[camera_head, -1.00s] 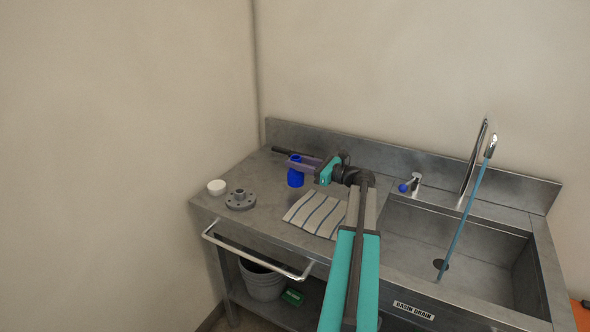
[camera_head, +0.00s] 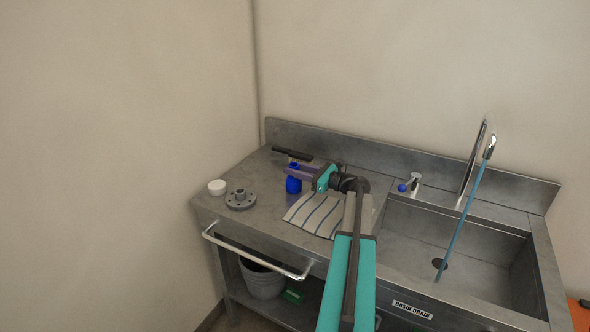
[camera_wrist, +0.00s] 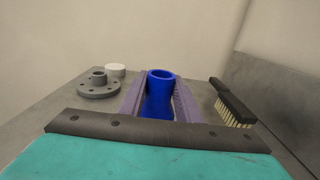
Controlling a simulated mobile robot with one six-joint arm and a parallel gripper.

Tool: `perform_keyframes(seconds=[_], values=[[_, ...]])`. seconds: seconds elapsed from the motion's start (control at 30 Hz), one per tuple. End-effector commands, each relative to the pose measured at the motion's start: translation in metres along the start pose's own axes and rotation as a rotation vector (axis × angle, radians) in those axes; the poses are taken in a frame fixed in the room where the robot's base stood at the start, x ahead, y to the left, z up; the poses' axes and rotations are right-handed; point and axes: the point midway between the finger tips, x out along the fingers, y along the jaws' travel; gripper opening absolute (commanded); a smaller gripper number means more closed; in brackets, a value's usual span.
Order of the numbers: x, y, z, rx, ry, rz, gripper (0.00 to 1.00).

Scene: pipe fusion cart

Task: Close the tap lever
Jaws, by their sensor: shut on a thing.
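The tap lever (camera_head: 403,187) has a blue knob and sits on a small chrome fitting (camera_head: 414,181) at the sink's back left corner. A light-blue stream (camera_head: 464,210) runs from the tall curved spout (camera_head: 489,148) down to the drain. My gripper (camera_head: 292,171) is well left of the lever, over the counter. The lever is not in the wrist view.
A striped cloth (camera_head: 318,213) lies between the bottle and the sink (camera_head: 450,215). A grey flange (camera_head: 240,199) and a white cap (camera_head: 217,187) are at the left. A black-handled brush (camera_head: 290,152) lies behind my gripper. A rail (camera_head: 255,250) runs along the front.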

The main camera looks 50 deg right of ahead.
Motion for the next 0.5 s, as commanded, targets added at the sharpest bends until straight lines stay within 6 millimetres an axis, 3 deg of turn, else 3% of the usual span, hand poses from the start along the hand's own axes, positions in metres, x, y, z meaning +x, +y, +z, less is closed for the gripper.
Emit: perform_keyframes(seconds=[0.37,0.4,0.5], values=[[-0.0001,-0.0001,-0.0032,0.000,-0.001,0.000,0.07],[-0.0001,-0.0001,-0.0028,0.000,0.000,0.000,0.37],[-0.0002,-0.0001,-0.0027,0.000,0.000,0.000,0.49]])
